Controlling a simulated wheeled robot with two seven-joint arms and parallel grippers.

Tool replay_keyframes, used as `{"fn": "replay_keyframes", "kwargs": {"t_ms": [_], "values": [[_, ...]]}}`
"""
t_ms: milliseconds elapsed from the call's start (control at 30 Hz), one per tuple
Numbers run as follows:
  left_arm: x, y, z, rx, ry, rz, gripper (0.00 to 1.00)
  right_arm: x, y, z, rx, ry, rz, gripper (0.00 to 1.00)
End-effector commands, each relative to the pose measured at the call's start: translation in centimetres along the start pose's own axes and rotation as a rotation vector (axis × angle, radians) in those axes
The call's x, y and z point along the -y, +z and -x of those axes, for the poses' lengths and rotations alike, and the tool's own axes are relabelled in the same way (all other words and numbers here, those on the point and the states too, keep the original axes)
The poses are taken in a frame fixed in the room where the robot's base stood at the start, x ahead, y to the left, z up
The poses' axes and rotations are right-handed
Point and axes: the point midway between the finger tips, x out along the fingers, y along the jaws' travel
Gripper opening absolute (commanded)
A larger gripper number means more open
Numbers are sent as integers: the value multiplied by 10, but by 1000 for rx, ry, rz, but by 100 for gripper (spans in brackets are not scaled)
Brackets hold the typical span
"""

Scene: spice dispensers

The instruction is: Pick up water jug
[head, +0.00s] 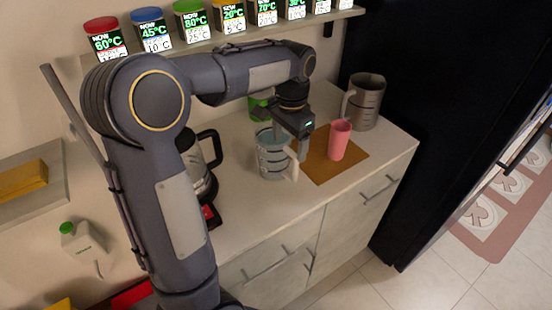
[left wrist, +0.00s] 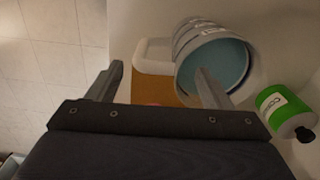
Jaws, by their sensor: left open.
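The water jug (head: 270,160) is a grey cup-shaped jug with bluish water and a pale handle (head: 293,168), upright on the counter. It also shows in the left wrist view (left wrist: 190,40), with its handle (left wrist: 150,55) between my fingers in the picture. My left gripper (head: 303,150) is open and empty, pointing down over the handle side of the jug. In the left wrist view, one finger of the gripper (left wrist: 160,80) overlaps the jug's mouth; I cannot tell whether it is inside or above. My right gripper is not in view.
A pink cup (head: 339,141) stands on an orange mat (head: 322,168) to the right. A larger grey pitcher (head: 366,100) is behind it. A black-handled kettle (head: 197,170) stands left. A green bottle (left wrist: 285,108) is close to the jug. Spice dispensers (head: 187,25) line the shelf above.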

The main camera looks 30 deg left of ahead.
Motion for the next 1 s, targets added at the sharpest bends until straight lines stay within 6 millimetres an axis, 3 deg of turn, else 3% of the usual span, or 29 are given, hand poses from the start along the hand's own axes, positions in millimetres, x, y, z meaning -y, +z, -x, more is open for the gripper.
{"fn": "replay_keyframes", "kwargs": {"t_ms": [333,667,1000], "values": [[-8,0,-47,2,1,0,73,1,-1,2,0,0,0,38],[-8,0,-56,-2,0,1,73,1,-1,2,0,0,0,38],[-8,0,-55,-2,1,1,30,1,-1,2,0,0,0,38]]}}
